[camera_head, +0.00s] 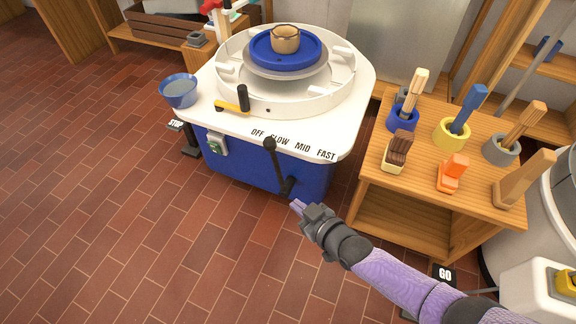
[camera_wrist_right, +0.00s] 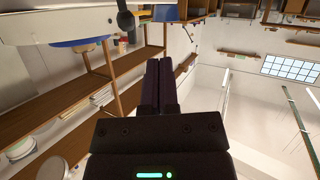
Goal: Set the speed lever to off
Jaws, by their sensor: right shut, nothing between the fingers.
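The speed lever (camera_head: 270,146) is a black rod with a round knob on the front of the blue and white potter's wheel (camera_head: 215,122). In the right wrist view the two dark fingers (camera_wrist_right: 160,85) lie together. A black part at the top, possibly the lever, shows there. My left gripper is not in view.
A wooden table (camera_head: 400,200) with brushes, cups and tools stands right of the wheel. A blue bowl (camera_head: 180,92) and a yellow tool with a black handle (camera_head: 242,100) are on the wheel's left side. A GO pedal (camera_head: 444,275) is at lower right. The tiled floor at left is clear.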

